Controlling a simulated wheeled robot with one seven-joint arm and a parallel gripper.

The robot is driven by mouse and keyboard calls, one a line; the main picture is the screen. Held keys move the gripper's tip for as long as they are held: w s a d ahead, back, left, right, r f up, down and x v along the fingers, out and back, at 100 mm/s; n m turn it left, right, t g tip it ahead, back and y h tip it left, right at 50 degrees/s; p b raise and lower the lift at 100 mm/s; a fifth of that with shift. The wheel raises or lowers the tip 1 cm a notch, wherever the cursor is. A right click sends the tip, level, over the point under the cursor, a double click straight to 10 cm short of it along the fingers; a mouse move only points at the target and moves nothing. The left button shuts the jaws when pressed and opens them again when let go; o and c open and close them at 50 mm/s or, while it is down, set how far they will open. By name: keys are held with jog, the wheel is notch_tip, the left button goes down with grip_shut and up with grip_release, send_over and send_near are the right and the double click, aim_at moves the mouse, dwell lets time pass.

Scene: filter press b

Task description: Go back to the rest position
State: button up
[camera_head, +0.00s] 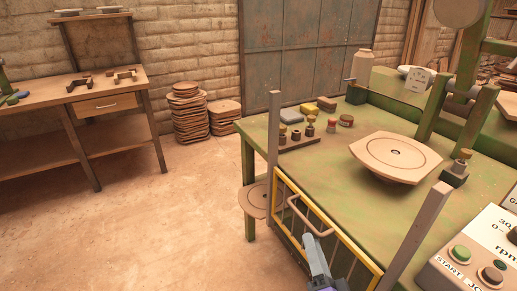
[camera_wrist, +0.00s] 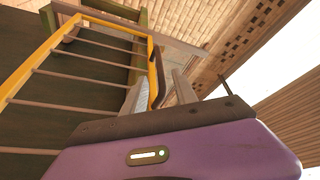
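My gripper (camera_head: 316,258) is low in the head view, just in front of the yellow-framed guard (camera_head: 345,248) on the near side of the green table. Its tips are close to the guard's bar handle (camera_head: 318,231). In the wrist view my gripper (camera_wrist: 160,92) has its two grey fingers apart. The handle's dark bar (camera_wrist: 156,88) and the guard's yellow edge show between or just beyond them. I cannot tell whether they touch. The guard's barred panel (camera_wrist: 75,70) fills the left of that view.
The green table (camera_head: 300,170) carries a round plate (camera_head: 396,152), small parts and a green press stand (camera_head: 450,100). A control box (camera_head: 480,250) is at lower right. A wooden workbench (camera_head: 85,110) and stacked discs (camera_head: 190,115) stand at left. The floor (camera_head: 150,220) left of the table is clear.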

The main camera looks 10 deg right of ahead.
jog(key=s+r+n+g+p, duration=0.25)
jog(key=s+n+p, duration=0.35)
jog(key=s, duration=1.4)
jog(key=s+r+n+g+p, duration=0.1)
jog(key=s+r+n+p, duration=0.2)
jog(key=s+r, duration=0.2)
jog(key=s+r+n+g+p, duration=0.2)
jog(key=s+r, duration=0.2)
jog(key=s, duration=0.6)
jog(key=shift+s+a+r+n+p, duration=0.15)
jog(key=shift+r+n+p, duration=0.25)
